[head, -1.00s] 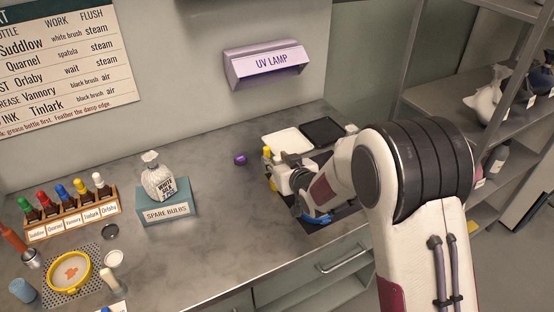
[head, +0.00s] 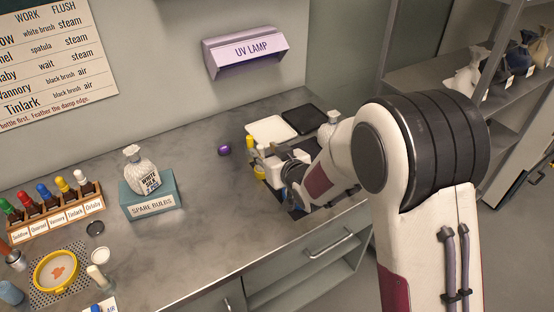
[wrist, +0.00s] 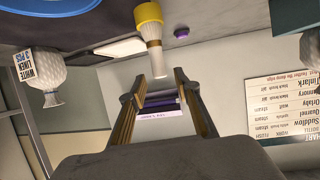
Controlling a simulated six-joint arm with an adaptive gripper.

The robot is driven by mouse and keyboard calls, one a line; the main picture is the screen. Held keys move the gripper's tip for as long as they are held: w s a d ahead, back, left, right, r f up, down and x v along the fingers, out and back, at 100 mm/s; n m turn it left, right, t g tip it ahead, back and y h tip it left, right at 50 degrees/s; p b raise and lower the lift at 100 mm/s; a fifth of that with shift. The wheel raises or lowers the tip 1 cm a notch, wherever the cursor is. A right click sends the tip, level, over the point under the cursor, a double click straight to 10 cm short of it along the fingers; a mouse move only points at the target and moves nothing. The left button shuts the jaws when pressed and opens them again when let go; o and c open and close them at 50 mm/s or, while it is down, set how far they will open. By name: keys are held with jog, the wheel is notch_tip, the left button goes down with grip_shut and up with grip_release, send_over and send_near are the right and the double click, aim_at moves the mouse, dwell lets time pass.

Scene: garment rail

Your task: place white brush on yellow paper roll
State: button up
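In the wrist view, which is upside down, the white brush (wrist: 156,58) stands at the yellow paper roll (wrist: 126,22). Its pale free end points at the gap between my fingertips. My gripper (wrist: 160,82) is open, with clear space between its fingers and the UV lamp showing far behind. The brush looks apart from both fingers. In the head view my gripper (head: 268,165) is low over the counter's right part. Yellow patches show beside it there, but the brush and roll are largely hidden by my wrist.
A white tray (head: 270,127) and a black tray (head: 306,119) lie behind my gripper. A purple knob-like object (head: 224,150) sits left of my gripper. The spare bulbs box (head: 152,203) is farther left, with bare counter between.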

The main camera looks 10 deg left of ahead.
jog(key=v, duration=0.7)
jog(key=shift+s+d, duration=0.2)
jog(key=shift+s, duration=0.1)
dwell(0.7)
jog(key=s+d+r+m+h, duration=0.25)
jog(key=s+d+r, duration=0.2)
jog(key=d, duration=0.65)
jog(key=s+d+r+m+h, duration=0.25)
jog(key=d+r+h, duration=0.2)
jog(key=d, duration=0.65)
jog(key=s+d+m+g, duration=0.1)
jog(key=s+d, duration=0.2)
jog(key=s, duration=0.5)
jog(key=s+d+m+g+h, duration=0.1)
jog(key=s+d+g, duration=0.1)
jog(key=s, duration=0.6)
jog(key=s+d+r+g, duration=0.1)
jog(key=s+d, duration=0.3)
jog(key=s, duration=0.4)
jog(key=shift+d+m+g, duration=0.35)
jog(key=shift+m+g, duration=0.05)
